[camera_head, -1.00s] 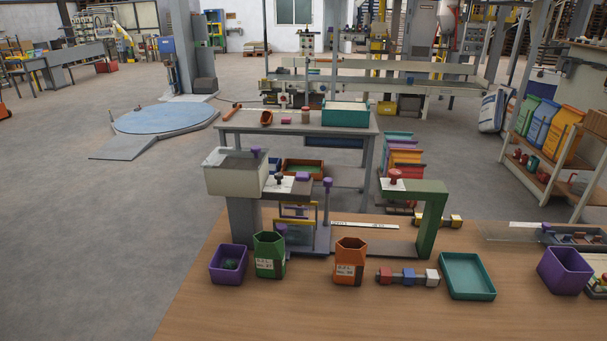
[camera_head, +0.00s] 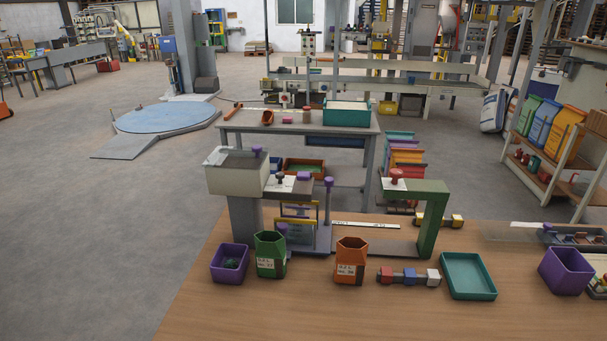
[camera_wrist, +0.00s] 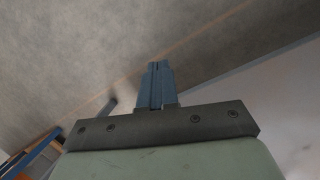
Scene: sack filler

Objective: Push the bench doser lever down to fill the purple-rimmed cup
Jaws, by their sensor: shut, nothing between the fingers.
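The bench doser stands at the left of the wooden bench in the head view, with a pale hopper (camera_head: 236,176) on a grey post. Purple knobs show on it: one by the hopper (camera_head: 257,150), one on an upright rod (camera_head: 328,182) and one lower at the front (camera_head: 282,229). I cannot tell which knob belongs to the lever. I cannot make out a purple-rimmed cup; the green container (camera_head: 270,262) partly covers the doser's lower front. My gripper (camera_wrist: 158,65) shows only in the wrist view, its blue fingers shut and empty, with grey floor behind.
A purple bin (camera_head: 220,272), an orange container (camera_head: 350,270), a row of coloured blocks (camera_head: 409,280), a teal tray (camera_head: 468,291) and another purple bin (camera_head: 568,285) line the bench. A green arched frame (camera_head: 429,225) stands right of the doser. The bench front (camera_head: 330,315) is clear.

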